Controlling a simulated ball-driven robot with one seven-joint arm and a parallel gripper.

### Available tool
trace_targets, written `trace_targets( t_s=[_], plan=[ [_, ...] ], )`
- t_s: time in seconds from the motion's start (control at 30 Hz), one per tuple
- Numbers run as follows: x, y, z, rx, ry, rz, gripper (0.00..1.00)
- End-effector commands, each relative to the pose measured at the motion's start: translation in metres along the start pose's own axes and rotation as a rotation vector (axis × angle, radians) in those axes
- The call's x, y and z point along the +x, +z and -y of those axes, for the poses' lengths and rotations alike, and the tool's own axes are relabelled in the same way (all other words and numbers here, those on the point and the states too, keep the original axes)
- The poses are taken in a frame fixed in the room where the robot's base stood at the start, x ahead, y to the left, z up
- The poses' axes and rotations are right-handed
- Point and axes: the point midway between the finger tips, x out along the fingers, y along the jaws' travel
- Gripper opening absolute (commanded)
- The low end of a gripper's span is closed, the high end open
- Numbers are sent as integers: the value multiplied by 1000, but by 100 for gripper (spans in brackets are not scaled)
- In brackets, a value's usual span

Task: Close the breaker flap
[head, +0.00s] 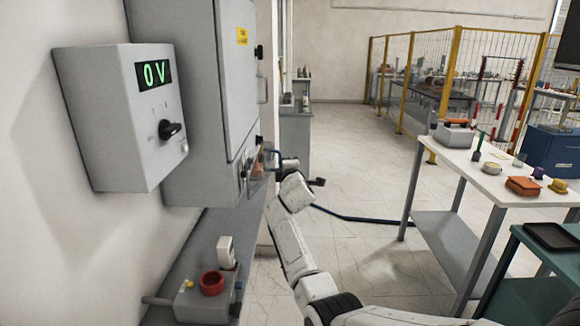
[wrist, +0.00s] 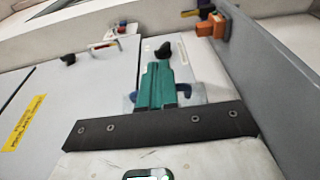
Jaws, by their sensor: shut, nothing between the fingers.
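In the wrist view my gripper (wrist: 156,68) has its teal fingers together, with nothing between them. The fingers lie over the grey cabinet front, just below a black knob (wrist: 163,49). A pale, see-through panel, apparently the breaker flap (wrist: 197,95), shows beside and behind the fingers. The fingers hide part of it, so its angle and any contact cannot be told. In the head view my gripper (head: 275,157) is small and partly hidden at the lower right edge of the tall grey cabinet (head: 232,80), by its small controls.
A wall box (head: 120,115) shows "0 V" and has a black knob. A lower box with a red ring (head: 212,283) is at bottom left. A white table (head: 480,185) with tools stands right. Open floor lies between. A grey side panel (wrist: 265,90) bounds the wrist view's right.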

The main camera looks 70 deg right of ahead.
Motion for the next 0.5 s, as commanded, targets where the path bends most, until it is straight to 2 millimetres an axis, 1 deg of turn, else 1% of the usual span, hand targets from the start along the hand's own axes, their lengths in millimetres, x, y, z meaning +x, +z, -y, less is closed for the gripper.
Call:
trace_targets(
  t_s=[0.33, 0.5],
  plan=[
    [13, -10, -1, -5, 2, -103, 0],
    [19, -19, 0, -2, 0, -110, 0]
  ],
)
